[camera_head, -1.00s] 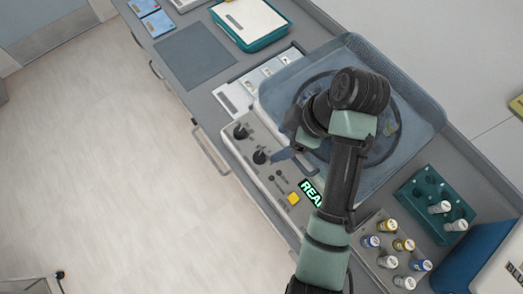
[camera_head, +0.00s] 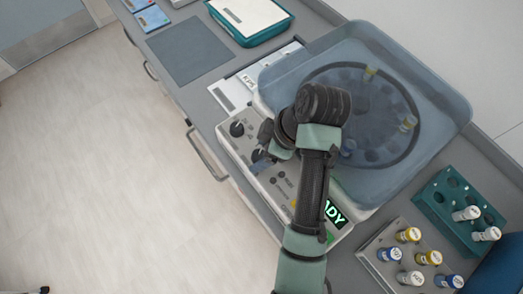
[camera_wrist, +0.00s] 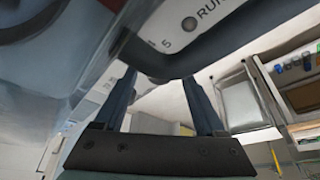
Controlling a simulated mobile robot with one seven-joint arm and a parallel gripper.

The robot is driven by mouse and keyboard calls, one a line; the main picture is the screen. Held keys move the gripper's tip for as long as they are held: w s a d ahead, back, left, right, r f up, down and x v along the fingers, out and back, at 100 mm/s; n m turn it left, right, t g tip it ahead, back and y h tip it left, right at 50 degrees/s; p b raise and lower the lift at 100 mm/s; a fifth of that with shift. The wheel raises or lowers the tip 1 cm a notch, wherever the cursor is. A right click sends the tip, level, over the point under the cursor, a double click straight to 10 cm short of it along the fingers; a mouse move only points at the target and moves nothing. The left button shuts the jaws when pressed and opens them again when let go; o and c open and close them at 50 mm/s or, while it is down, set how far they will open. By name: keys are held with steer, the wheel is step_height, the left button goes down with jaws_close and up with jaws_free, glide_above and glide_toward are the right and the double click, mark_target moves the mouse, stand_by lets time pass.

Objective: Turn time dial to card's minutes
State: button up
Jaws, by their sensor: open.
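The centrifuge has a grey control panel (camera_head: 246,146) with black dials along its left edge. One dial (camera_head: 237,128) shows clearly. A second dial (camera_head: 259,155) is partly hidden by my gripper (camera_head: 258,165). My gripper is open, pointing down at the panel beside this second dial; I cannot tell whether it touches it. In the wrist view, the open fingers (camera_wrist: 160,80) are apart with no dial visible between them, and part of the panel reads "RUN" and "5". The display (camera_head: 335,214) shows "ADY", the rest hidden by my arm. White cards (camera_head: 248,80) lie behind the panel, too small to read.
The translucent centrifuge lid (camera_head: 440,95) covers a round rotor. A metal rack (camera_head: 385,262) with several capped tubes and a green rack (camera_head: 440,200) stand at right. A teal-edged box (camera_head: 250,18) and a grey mat (camera_head: 188,50) lie at the back. Open floor is at left.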

steer(key=shift+f, duration=0.1)
jaws_close()
stand_by(0.3)
steer(key=shift+m+p, duration=0.4)
steer(key=shift+s+a+m+t+p, duration=0.1)
steer(key=shift+m+t+p, duration=0.4)
steer(key=shift+m+p, duration=0.35)
steer(key=shift+m+t+h+p, duration=0.55)
steer(key=shift+m+p, duration=0.6)
steer(key=shift+m, duration=0.6)
jaws_free()
